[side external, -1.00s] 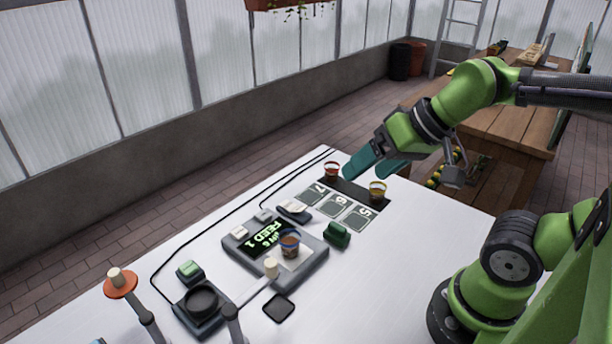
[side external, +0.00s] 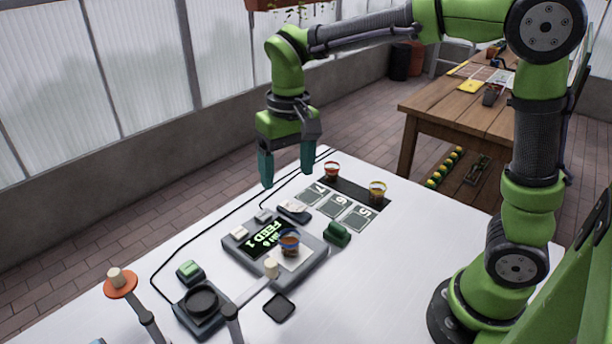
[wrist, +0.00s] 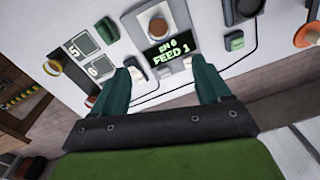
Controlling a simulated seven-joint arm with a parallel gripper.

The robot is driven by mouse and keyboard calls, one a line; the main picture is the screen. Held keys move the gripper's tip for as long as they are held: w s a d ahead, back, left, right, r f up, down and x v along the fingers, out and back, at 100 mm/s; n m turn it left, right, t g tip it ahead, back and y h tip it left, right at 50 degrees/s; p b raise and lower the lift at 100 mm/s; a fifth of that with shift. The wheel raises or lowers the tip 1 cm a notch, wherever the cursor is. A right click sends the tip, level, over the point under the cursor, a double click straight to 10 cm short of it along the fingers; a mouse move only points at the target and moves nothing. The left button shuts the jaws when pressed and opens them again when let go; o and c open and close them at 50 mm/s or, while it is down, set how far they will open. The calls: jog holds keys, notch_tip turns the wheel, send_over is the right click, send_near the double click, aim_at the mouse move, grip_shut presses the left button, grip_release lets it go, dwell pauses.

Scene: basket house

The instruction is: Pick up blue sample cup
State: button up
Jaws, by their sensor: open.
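The blue sample cup (side external: 289,243) has a blue rim and brown contents. It stands upright on the pale pad of the grey device with the "FEED 1" display (side external: 266,240). In the wrist view a round brown-filled cup (wrist: 158,27) shows beyond my fingers, above the display. My gripper (side external: 287,180) points down, open and empty, high above the table behind the device, up and away from the cup. In the wrist view its two teal fingers (wrist: 162,82) are spread apart with nothing between them.
A red cup (side external: 331,170) and a yellow cup (side external: 377,190) stand on a dark strip near numbered cards (side external: 334,205). A dark green block (side external: 337,233) is just right of the device. A black round dish (side external: 202,300) and an orange-topped post (side external: 121,282) stand front left. The table's right side is clear.

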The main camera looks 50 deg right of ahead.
aim_at(288, 235)
jog(key=f, duration=1.6)
jog(key=shift+a+f, duration=0.3)
jog(key=shift+f, duration=0.1)
jog(key=shift+c, duration=0.3)
jog(key=c, duration=1.1)
jog(key=shift+r, duration=0.2)
